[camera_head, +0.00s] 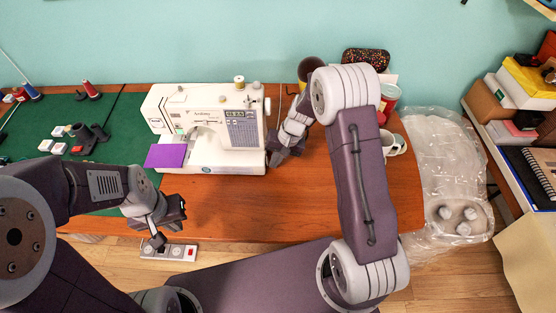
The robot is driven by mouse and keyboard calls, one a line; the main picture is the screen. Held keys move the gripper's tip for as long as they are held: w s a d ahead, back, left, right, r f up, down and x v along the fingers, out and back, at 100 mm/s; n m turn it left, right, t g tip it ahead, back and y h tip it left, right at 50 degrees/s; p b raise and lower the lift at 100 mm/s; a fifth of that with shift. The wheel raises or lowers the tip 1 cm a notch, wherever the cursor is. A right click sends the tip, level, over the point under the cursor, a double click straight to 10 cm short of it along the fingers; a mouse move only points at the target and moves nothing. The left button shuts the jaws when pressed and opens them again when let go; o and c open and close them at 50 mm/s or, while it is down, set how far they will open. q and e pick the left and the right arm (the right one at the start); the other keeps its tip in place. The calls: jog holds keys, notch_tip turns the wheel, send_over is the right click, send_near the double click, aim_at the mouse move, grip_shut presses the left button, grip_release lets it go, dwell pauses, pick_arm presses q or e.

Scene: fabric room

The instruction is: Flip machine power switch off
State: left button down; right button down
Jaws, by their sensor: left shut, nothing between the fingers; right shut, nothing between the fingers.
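The white sewing machine (193,117) stands on the wooden table, with a purple cloth (166,156) at its left front. My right gripper (273,159) is shut and empty. It is at the lower right side of the machine, very near or touching it; I cannot tell which. No power switch can be made out; that side is partly hidden by the gripper. My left gripper (157,241) is shut and empty, in front of the table edge.
The wooden table (235,215) is clear in front of the machine. A green mat (60,120) with spools and small items lies left. White mugs (393,145), a red can (389,95) and a patterned case (365,60) stand right, behind my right arm. A shelf (515,150) is far right.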

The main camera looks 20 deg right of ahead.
jog(key=shift+w+a+f, duration=0.1)
jog(key=shift+a+f, duration=0.1)
jog(key=shift+a, duration=0.15)
jog(key=shift+r, duration=0.1)
jog(key=shift+r+p, duration=0.55)
jog(key=shift+r, duration=0.25)
